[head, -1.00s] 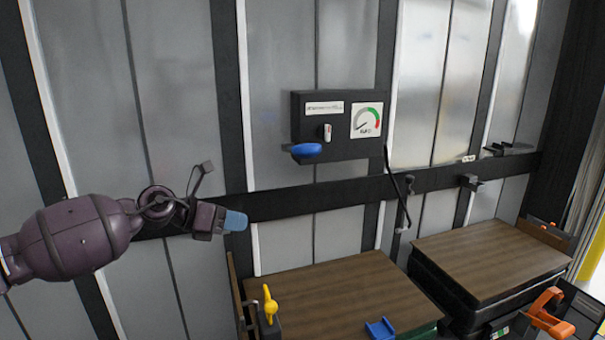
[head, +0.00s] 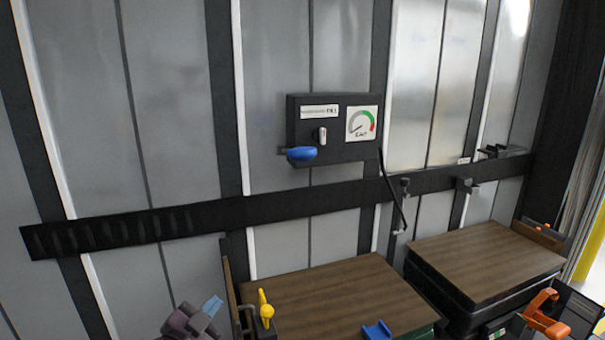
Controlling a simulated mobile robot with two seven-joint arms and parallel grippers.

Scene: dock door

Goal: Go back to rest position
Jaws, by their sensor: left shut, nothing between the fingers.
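My left gripper (head: 206,312) shows at the bottom edge of the head view, left of the near wooden-topped table. It is a dark purple wrist with pale blue fingertips, shut and empty. Most of my left arm is out of the frame. My right gripper is not in view.
A dark control box (head: 333,128) with a gauge and a blue handle (head: 301,154) hangs on the grey panel wall. Two wooden tops (head: 325,290) (head: 485,260) stand below. A yellow lever (head: 265,304), a blue bracket (head: 377,331) and an orange clamp (head: 543,314) are near the bottom edge.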

